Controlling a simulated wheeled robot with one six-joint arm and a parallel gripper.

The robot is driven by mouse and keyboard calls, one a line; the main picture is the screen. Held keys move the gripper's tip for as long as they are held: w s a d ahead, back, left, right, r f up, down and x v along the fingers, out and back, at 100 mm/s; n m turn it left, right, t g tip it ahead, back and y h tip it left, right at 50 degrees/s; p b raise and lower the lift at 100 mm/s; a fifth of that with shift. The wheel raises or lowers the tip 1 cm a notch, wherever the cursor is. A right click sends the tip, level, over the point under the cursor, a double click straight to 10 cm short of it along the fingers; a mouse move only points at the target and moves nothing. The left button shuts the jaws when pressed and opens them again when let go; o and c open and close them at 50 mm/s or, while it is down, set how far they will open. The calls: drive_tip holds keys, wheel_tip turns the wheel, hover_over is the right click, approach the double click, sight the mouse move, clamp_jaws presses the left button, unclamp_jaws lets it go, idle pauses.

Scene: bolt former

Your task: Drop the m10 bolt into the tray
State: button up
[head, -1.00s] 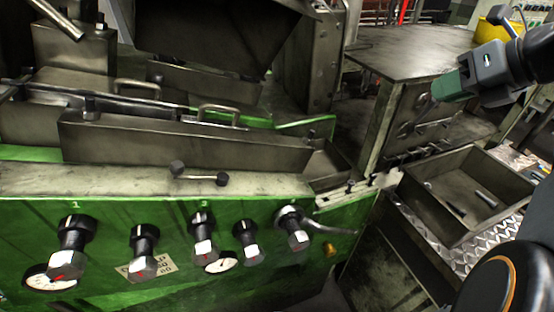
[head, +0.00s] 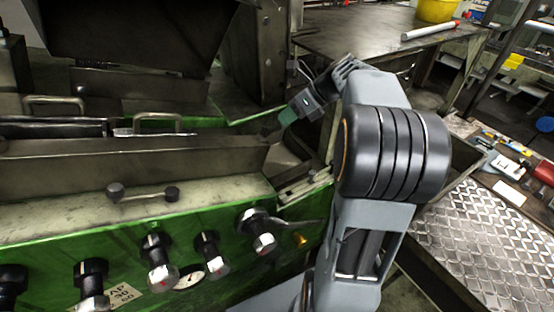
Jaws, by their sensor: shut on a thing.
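My gripper (head: 278,124), with its green end part, points down and left over the channel at the right end of the long metal trough. It is shut on the m10 bolt, but the bolt is too small and dark to make out clearly at the fingertips. The tray (head: 456,190) is at the right, mostly hidden behind my arm. Only part of its right side shows, and its contents are hidden. My gripper is to the left of the tray and apart from it.
The green machine front with several knobs (head: 157,255) fills the lower left. A double-ended handle (head: 143,193) lies on its ledge. A metal table (head: 375,32) with a yellow bucket (head: 437,9) stands behind. A diamond-plate surface (head: 480,235) lies at the right.

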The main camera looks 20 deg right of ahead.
wheel_tip(320, 180, down, 6)
drive_tip(key=b, duration=0.7)
drive_tip(key=shift+f, duration=0.15)
drive_tip(key=o, duration=0.8)
drive_tip(key=shift+o, duration=0.2)
drive_tip(key=v, duration=0.7)
drive_tip(key=shift+d+r, duration=0.2)
drive_tip(key=shift+s, duration=0.15)
